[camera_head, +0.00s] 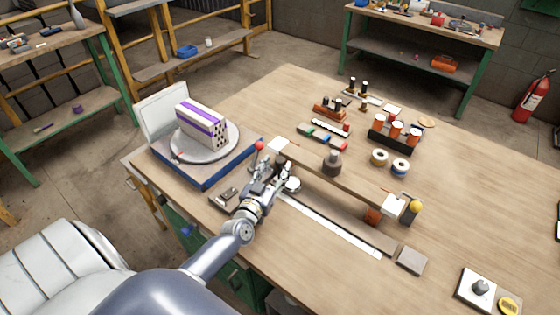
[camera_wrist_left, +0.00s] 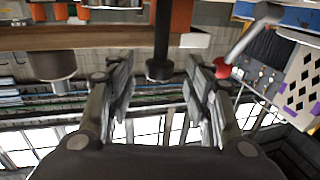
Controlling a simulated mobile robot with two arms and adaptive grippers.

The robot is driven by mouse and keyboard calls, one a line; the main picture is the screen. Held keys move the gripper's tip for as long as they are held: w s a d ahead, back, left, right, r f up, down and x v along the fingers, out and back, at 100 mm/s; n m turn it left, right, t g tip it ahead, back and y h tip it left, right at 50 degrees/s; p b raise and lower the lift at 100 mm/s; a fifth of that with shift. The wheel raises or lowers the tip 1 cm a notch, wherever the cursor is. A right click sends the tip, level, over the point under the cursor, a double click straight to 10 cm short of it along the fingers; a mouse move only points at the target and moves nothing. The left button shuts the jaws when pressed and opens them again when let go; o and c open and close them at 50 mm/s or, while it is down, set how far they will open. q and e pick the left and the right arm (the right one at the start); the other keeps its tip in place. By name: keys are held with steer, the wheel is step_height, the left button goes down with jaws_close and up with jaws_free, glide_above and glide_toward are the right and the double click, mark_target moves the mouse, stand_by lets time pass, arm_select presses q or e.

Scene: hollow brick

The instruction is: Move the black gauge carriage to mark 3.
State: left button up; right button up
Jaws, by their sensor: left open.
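My left gripper (camera_head: 268,172) is open above the left end of a long flat rail with a pale strip (camera_head: 330,226) on the bench. In the left wrist view its two fingers (camera_wrist_left: 158,95) stand apart, with a black knob on a stem (camera_wrist_left: 158,68) showing between and beyond them. The knob looks untouched; I cannot tell surely whether it belongs to the black gauge carriage. A round silver-rimmed part (camera_head: 293,185) lies just right of the fingers in the head view. The carriage body is mostly hidden by my gripper, and the mark numbers are too small to read.
A red ball (camera_head: 258,146) is close to my fingers. A striped perforated brick (camera_head: 201,125) stands on a round plate at left. A grey-brown weight (camera_head: 332,162), an orange-cup rack (camera_head: 394,133) and tape rolls stand behind the rail.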

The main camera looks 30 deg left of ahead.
mark_target(278, 165)
arm_select(q)
steer(key=shift+w+a, duration=0.15)
steer(key=shift+w, duration=0.8)
steer(key=shift+w+a, duration=0.15)
steer(key=shift+w, duration=0.75)
steer(key=shift+c, duration=0.4)
jaws_close()
